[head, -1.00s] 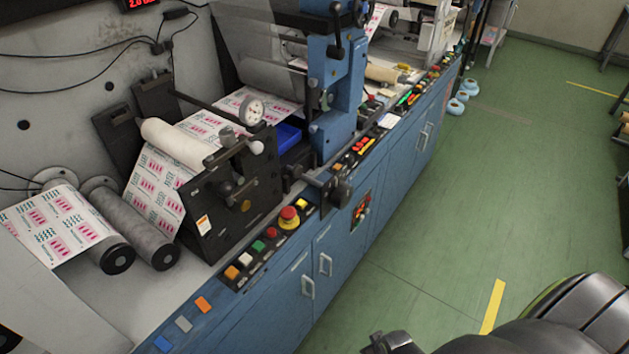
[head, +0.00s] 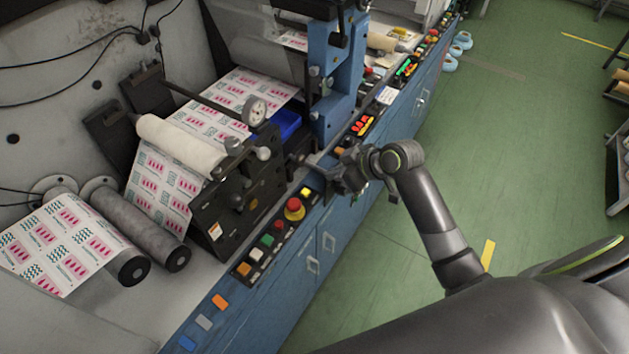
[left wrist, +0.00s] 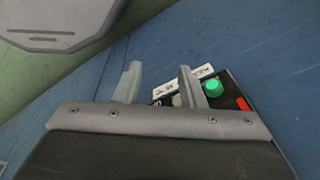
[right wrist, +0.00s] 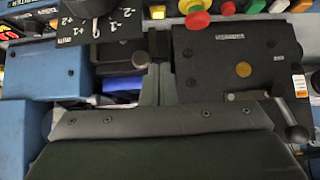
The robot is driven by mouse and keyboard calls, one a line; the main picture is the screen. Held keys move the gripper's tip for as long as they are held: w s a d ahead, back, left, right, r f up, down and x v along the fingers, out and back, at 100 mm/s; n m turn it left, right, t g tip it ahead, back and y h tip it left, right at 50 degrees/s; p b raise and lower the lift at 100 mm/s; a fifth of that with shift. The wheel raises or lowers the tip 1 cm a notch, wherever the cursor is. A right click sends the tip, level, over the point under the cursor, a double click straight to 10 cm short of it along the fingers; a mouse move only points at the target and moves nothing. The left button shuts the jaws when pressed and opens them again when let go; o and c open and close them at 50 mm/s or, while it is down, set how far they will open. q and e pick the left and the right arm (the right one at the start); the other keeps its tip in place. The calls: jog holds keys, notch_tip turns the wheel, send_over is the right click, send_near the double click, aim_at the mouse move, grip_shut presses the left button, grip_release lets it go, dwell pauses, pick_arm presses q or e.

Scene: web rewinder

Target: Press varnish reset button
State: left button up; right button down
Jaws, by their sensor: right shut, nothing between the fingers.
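A row of buttons sits on the blue cabinet's front ledge: an orange button (head: 243,268), a white button (head: 256,254), a green button (head: 267,240), a small red button (head: 279,226), a red mushroom button (head: 294,209) on a yellow collar and a yellow button (head: 305,193). No varnish label is legible. My right gripper (head: 338,178) is over the ledge, just beyond the yellow button. Its fingers (right wrist: 154,75) are shut and empty in the right wrist view. My left gripper (left wrist: 158,84) is open, facing a panel with a green button (left wrist: 212,88); it is outside the head view.
A roller unit with a gauge (head: 254,110) and printed web (head: 165,185) stands behind the buttons. A blue upright (head: 335,85) and another lit button group (head: 362,125) lie farther along. The right wrist view shows a marked dial (right wrist: 98,22). The green floor (head: 480,150) is open.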

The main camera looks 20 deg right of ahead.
aim_at(303, 190)
pick_arm(q)
jog(key=shift+s, duration=0.35)
